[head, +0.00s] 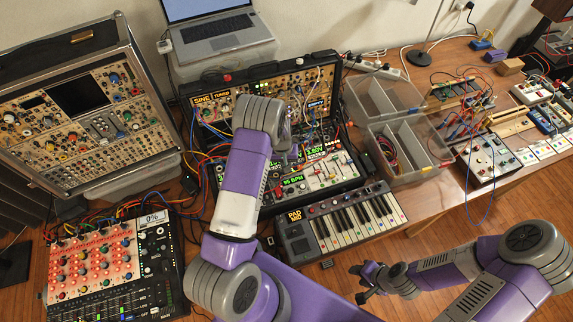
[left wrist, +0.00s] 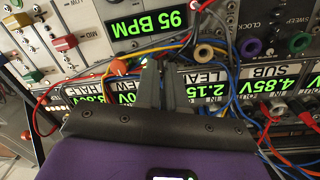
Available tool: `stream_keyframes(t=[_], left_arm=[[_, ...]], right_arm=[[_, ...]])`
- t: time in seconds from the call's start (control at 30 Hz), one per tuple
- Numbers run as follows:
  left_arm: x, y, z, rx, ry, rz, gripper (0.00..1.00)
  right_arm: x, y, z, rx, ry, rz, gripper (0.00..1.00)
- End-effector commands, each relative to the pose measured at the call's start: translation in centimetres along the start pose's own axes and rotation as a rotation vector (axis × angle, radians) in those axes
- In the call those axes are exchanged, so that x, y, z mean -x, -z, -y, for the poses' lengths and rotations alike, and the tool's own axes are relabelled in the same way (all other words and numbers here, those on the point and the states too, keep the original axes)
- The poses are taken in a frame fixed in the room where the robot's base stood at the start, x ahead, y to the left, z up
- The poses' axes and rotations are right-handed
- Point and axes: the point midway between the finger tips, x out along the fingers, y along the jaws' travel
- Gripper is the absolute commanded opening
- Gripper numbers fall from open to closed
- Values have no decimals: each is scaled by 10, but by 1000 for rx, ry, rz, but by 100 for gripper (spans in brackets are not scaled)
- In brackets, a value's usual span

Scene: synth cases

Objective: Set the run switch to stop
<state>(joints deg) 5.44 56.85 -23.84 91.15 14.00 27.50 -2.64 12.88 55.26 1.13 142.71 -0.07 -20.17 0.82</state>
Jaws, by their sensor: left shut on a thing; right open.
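The synth case (head: 318,185) with green-lit displays stands at the middle of the bench; it also fills the left wrist view (left wrist: 240,70). My left gripper (head: 287,158) reaches down onto its panel. In the left wrist view its two grey fingers (left wrist: 161,85) are close together among cables, below the "95 BPM" display (left wrist: 139,27). They are shut on a small part of the panel, which the fingers and cables hide. I cannot make out the run switch or its position. My right gripper (head: 360,284) is open and empty, low at the right, over the floor.
Patch cables cross the panel around my left fingers. A small keyboard (head: 345,222) lies in front of the case, clear bins (head: 410,150) stand to its right, and a large modular case (head: 80,110) and a mixer (head: 110,265) are at left. Open floor is at lower right.

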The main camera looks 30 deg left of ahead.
Motion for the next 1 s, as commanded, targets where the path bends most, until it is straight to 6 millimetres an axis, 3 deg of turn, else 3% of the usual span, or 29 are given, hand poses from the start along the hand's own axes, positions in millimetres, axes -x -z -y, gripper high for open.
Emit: stream_keyframes(t=[0.37, 1.0], left_arm=[[1, -7, -4, -19, 56, -135, 0], [-6, -28, -11, -71, 254, -623, 0]], right_arm=[[-4, 0, -2, 0, 0, 0, 43], [-38, 2, -14, 0, 0, 0, 43]])
